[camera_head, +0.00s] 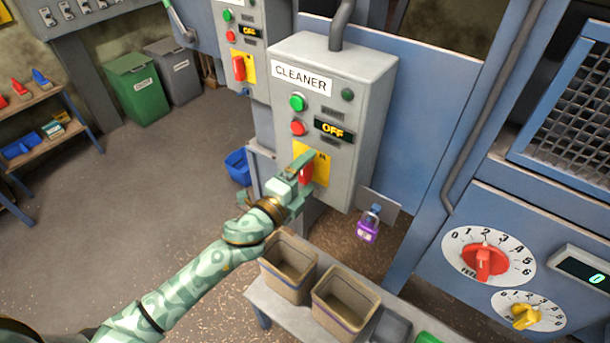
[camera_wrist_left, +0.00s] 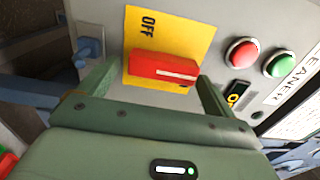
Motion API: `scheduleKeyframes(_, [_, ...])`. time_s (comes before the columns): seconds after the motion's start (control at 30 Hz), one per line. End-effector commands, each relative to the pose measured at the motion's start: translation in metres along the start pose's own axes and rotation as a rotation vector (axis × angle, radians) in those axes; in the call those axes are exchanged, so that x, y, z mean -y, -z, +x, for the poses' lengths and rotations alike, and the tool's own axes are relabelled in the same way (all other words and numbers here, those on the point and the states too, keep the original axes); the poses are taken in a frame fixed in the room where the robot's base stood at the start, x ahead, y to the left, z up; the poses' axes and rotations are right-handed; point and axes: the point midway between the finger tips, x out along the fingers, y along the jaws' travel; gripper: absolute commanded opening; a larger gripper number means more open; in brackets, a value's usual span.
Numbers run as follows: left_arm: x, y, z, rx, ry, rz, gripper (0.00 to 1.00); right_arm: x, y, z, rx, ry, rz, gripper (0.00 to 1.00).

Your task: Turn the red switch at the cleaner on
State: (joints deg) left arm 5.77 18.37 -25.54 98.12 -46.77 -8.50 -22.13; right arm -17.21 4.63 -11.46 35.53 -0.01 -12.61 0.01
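The cleaner's red switch (camera_head: 306,173) sits on a yellow plate on the front of the grey CLEANER box (camera_head: 345,110). The box's small display (camera_head: 334,129) reads OFF. In the left wrist view the red switch handle (camera_wrist_left: 162,69) lies across the yellow plate (camera_wrist_left: 185,32), which bears the word OFF. My left gripper (camera_head: 298,172) is at the switch and partly covers it. In the wrist view its fingers (camera_wrist_left: 156,78) are apart, one toward each end of the handle, with a gap at the left end. Contact at the right end is unclear. My right gripper is out of view.
A green button (camera_head: 297,102) and a red button (camera_head: 298,128) sit above the switch. A similar box with another red switch (camera_head: 239,68) stands behind. Two open bins (camera_head: 346,300) stand on a bench below, and a purple-labelled bottle (camera_head: 368,226) is nearby.

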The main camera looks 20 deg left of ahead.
Motion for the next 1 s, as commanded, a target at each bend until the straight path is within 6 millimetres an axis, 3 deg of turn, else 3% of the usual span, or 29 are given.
scheduleKeyframes(0.17, [0.000,0.000,-0.003,0.000,0.001,-0.001,0.91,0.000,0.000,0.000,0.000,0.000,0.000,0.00])
scheduleKeyframes(0.27, [0.000,0.000,-0.015,0.000,-0.001,-0.003,0.91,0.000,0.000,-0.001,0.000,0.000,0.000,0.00])
scheduleKeyframes(0.7, [-0.003,0.000,-0.127,0.001,-0.004,-0.003,0.91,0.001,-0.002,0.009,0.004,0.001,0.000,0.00])
scheduleKeyframes(0.83, [-0.003,0.001,-0.149,0.000,-0.003,-0.003,0.91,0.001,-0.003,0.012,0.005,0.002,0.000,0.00])
scheduleKeyframes(1.0, [-0.001,0.000,-0.162,0.000,0.000,-0.001,0.91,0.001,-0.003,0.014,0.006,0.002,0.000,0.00])
